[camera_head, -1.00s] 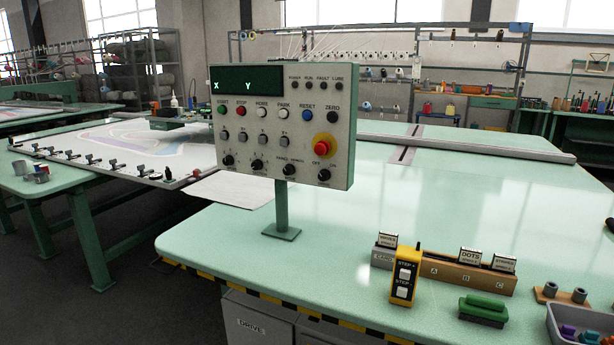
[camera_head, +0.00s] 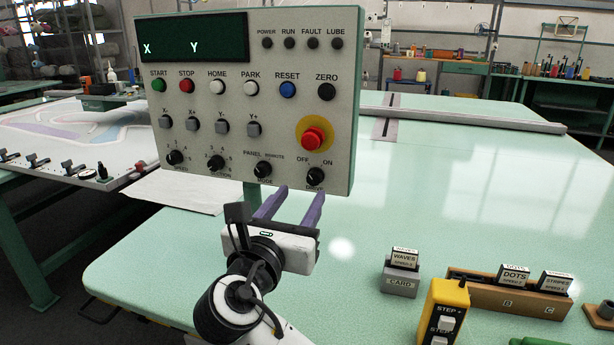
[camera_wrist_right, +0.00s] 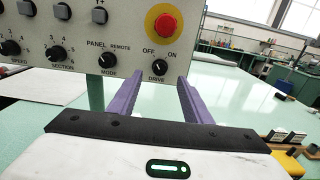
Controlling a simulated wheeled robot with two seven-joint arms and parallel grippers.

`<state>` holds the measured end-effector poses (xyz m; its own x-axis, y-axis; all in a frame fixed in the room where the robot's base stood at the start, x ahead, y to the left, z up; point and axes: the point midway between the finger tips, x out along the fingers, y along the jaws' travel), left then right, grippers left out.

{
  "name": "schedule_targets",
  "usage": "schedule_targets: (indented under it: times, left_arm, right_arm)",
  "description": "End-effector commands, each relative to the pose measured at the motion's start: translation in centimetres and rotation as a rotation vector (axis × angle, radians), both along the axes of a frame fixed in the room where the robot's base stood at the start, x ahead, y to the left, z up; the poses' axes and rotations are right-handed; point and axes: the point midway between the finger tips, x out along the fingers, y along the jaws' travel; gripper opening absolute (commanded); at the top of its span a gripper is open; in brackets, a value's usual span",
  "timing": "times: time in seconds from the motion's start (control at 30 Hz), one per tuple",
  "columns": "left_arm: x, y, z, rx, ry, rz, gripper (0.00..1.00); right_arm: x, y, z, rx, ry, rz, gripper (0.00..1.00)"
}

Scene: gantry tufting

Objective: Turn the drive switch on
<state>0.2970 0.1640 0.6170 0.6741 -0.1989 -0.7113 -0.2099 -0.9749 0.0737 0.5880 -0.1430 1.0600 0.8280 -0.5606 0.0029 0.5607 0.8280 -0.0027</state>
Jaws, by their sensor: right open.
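The drive switch (camera_head: 315,175) is a black rotary knob at the lower right of the control panel (camera_head: 225,105), below the red emergency button, with OFF and ON printed above it. It also shows in the right wrist view (camera_wrist_right: 158,67). My right gripper (camera_head: 292,190) is open and empty, with two purple fingers pointing toward the panel's lower edge. Its fingertips are just below the drive switch and do not visibly hold it. In the right wrist view the fingers (camera_wrist_right: 160,82) rise on both sides below the knob. My left gripper is out of view.
The red emergency button (camera_head: 313,137) sits close above the drive switch, and the mode knob (camera_head: 263,169) is to its left. The panel stands on a post over the green table (camera_head: 440,190). A yellow step pendant (camera_head: 445,310) and card holders (camera_head: 398,283) stand at right.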

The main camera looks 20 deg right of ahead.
Motion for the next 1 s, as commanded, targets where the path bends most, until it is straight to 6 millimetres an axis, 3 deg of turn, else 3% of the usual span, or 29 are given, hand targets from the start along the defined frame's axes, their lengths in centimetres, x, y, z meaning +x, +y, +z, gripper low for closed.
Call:
schedule_targets:
  times: [0.13,0.4,0.8,1.0]
  left_arm:
    - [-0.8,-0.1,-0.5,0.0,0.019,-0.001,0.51]
    - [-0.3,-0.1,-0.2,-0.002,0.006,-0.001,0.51]
    - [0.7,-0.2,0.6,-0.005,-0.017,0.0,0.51]
    - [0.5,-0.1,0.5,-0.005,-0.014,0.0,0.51]
  right_arm:
    - [2.5,-1.8,0.0,-0.001,0.001,-0.004,0.45]
    - [5.8,-3.9,0.0,0.001,0.0,0.0,0.45]
    - [6.5,-4.4,-0.1,0.003,0.001,0.002,0.45]
    - [6.5,-4.4,-0.1,0.003,0.001,0.002,0.13]
